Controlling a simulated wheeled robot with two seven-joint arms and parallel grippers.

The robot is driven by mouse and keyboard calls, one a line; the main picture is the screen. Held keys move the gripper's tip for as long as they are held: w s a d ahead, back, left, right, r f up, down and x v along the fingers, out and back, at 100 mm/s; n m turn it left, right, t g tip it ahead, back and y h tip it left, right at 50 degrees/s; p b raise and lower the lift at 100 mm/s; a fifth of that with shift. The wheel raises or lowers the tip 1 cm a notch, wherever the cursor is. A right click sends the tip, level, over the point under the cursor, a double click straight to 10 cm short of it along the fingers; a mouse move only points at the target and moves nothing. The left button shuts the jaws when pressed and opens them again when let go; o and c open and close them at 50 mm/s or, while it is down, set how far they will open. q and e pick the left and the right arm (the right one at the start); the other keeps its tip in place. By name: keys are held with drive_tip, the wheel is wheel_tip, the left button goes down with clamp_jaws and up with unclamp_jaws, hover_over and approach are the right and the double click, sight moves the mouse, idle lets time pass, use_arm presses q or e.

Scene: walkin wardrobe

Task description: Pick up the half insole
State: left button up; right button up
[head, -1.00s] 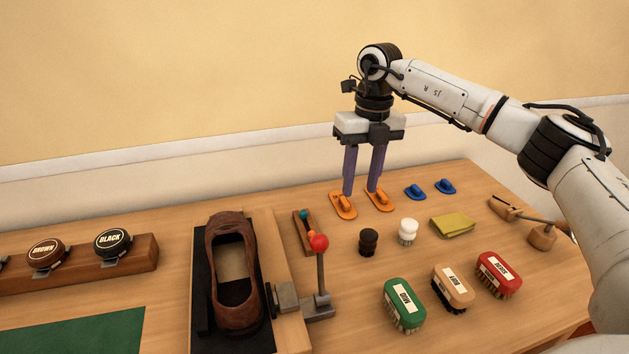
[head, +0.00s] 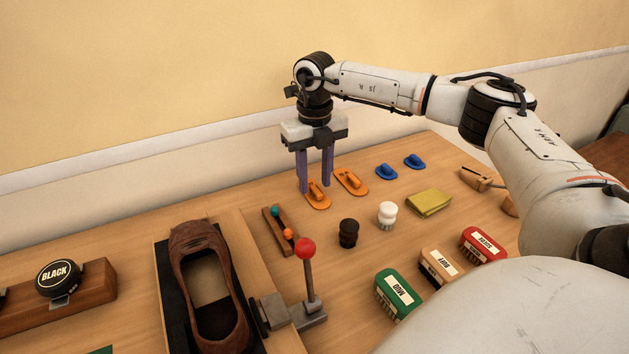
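Two orange insole-shaped pieces with raised tabs lie flat on the wooden table: a left orange piece (head: 319,197) and a right orange piece (head: 351,184). Two smaller blue pieces, a left one (head: 386,172) and a right one (head: 414,162), lie to their right. I cannot tell by label which is the half insole. My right gripper (head: 315,188) points down with its two purple fingers apart, and it looks empty. Its fingertips appear on either side of the left orange piece's tab; contact is not clear. My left gripper is out of view.
A brown shoe (head: 187,270) sits in a holder beside a red-knobbed lever (head: 306,250). A small wooden rack (head: 268,222) stands left of the gripper. Black (head: 348,233) and white (head: 387,215) knobs, a yellow cloth (head: 428,203) and several brushes lie in front.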

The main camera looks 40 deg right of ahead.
drive_tip(key=shift+f, duration=0.75)
clamp_jaws()
drive_tip(key=shift+r, duration=0.1)
